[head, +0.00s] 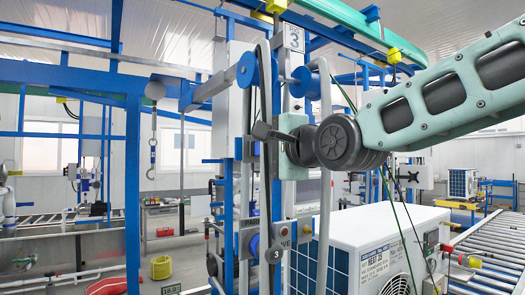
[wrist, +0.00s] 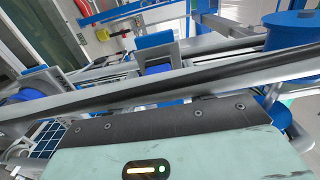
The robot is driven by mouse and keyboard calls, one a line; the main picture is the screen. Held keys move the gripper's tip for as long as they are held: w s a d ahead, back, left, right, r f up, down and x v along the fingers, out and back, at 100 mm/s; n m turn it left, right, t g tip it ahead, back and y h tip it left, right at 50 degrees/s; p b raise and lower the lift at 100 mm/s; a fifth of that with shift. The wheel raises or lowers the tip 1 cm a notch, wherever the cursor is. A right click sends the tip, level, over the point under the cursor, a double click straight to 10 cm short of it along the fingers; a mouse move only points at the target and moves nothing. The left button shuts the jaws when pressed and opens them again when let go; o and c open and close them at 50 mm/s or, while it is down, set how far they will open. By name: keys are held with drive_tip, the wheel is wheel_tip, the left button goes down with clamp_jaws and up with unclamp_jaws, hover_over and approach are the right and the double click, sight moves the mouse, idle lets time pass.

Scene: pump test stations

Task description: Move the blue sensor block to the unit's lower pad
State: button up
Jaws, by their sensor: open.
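My gripper (head: 272,133) is at the end of the mint-green arm reaching in from the right in the head view. It is in the air in front of the blue and grey station frame, and its jaws are open. Its fingertips are hard to make out against the hoses and posts. The white unit (head: 342,232) with a fan grille stands below and to the right of it. I cannot surely pick out the blue sensor block or the lower pad among the many blue parts. The wrist view shows my mint gripper body and blue parts beyond it.
A blue post (head: 133,195) and a hanging hook (head: 153,150) stand left. A grey vertical pipe (head: 325,150) and dark hoses run close around my gripper. A roller conveyor (head: 490,250) lies at the right. A yellow coil (head: 161,267) is on the floor.

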sight(270, 149)
clamp_jaws()
drive_tip(key=shift+b+v, duration=0.55)
drive_tip(key=shift+v, duration=2.45)
